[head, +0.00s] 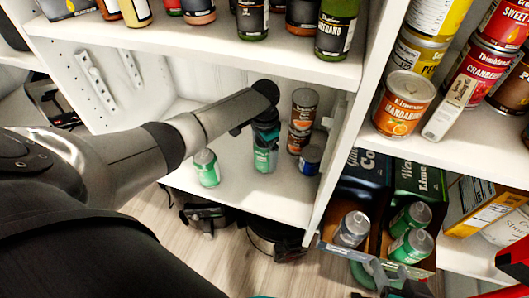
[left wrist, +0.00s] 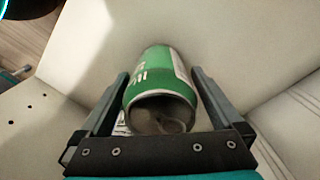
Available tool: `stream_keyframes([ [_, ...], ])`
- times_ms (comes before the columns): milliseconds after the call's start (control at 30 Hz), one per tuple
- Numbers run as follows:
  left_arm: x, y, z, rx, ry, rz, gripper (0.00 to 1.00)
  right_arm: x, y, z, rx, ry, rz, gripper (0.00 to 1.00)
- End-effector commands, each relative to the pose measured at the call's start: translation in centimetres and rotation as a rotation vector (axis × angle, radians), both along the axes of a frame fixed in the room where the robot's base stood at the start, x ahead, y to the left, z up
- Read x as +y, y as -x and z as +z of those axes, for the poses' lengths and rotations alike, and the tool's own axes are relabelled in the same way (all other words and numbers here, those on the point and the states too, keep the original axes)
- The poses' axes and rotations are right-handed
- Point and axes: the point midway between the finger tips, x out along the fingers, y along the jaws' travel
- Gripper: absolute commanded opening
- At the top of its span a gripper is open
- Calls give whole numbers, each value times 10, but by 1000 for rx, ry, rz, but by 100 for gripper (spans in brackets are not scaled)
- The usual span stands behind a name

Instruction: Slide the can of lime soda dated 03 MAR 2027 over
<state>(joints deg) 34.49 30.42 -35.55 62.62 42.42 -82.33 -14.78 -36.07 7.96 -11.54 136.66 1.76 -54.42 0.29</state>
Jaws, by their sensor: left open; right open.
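A green soda can (head: 263,160) stands on the white shelf, partly hidden by my left gripper (head: 265,145). In the left wrist view the green can (left wrist: 160,85) lies between the two open fingers (left wrist: 160,105), its silver top towards the camera; contact cannot be told. Another green can (head: 206,168) stands to its left. No date is readable. My right gripper (head: 390,283) appears at the bottom edge, open, partly cut off.
Stacked orange-brown cans (head: 302,120) and a dark blue can (head: 309,160) stand right of the gripper, near the shelf's side panel. A dark blue carton (head: 362,185) holds a silver can (head: 352,229). Jars fill the shelf above. Shelf room is free around the left green can.

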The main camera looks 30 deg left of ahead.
Motion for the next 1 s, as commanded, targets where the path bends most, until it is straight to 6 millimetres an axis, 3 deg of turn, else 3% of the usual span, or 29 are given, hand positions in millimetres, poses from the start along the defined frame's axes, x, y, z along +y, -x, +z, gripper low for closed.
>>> stream_keyframes([
  [100, 0, 0, 0, 0, 0, 0, 98, 0, 0, 0, 1, 0, 0, 50],
  [900, 0, 0, 0, 1, 0, 1, 8, 0, 0, 0, 2, 1, -1, 50],
  [1000, 0, 0, 0, 1, 0, 1, 0, 0, 0, 0, 1, 1, -1, 50],
])
